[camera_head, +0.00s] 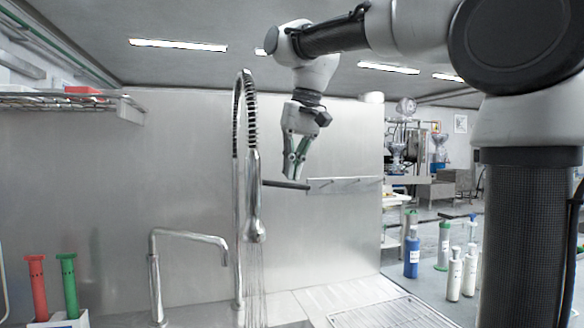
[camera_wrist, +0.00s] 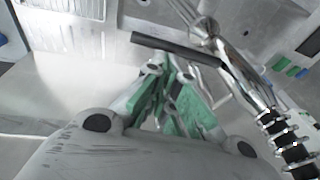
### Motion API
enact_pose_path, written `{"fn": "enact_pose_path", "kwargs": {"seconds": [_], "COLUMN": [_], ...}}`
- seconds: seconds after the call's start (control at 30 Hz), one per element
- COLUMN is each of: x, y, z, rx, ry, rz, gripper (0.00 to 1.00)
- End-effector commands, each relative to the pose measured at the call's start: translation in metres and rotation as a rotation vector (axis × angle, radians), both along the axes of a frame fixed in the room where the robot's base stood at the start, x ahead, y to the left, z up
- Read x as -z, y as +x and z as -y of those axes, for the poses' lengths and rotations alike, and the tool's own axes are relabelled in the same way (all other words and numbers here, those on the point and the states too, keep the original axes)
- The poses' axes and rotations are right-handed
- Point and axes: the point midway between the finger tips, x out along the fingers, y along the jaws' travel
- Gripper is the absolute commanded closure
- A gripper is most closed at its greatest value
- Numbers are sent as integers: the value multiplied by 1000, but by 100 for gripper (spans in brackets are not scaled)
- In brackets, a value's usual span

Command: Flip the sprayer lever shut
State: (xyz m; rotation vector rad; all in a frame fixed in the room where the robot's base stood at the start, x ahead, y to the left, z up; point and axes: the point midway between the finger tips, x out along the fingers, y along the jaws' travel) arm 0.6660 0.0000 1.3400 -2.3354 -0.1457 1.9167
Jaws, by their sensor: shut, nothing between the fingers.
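The sprayer (camera_head: 252,190) hangs from a spring hose beside its upright pipe, and water streams down from its head. Its dark lever (camera_head: 270,183) sticks out to the right, nearly level. My gripper (camera_head: 292,177) points down from above with shut, empty fingers. Its tips are at the lever's outer part; I cannot tell whether they touch it. In the wrist view the lever (camera_wrist: 170,46) runs across just beyond the green-padded fingertips (camera_wrist: 172,66). The sprayer body (camera_wrist: 208,32) is at upper right, and the coiled spring (camera_wrist: 280,130) at lower right.
A thin bent faucet (camera_head: 190,236) stands left of the sprayer. A steel wall (camera_head: 170,160) is behind, with a small hook rail (camera_head: 345,185) at right. Red (camera_head: 37,287) and green (camera_head: 69,285) tubes stand at far left. A wire rack (camera_head: 390,314) lies at front right.

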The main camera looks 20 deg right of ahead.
Motion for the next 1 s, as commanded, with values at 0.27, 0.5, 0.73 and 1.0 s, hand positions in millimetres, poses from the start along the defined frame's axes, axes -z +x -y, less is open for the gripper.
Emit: {"fn": "enact_pose_path", "kwargs": {"seconds": [0.27,0.5,0.73,1.0], "x": [3,5,9,19], "y": [0,0,0,0], "z": [2,3,4,8], "rx": [3,2,2,5], "ry": [43,78,122,249], "rz": [0,1,-1,-1], "gripper": [100,100,100,100]}}
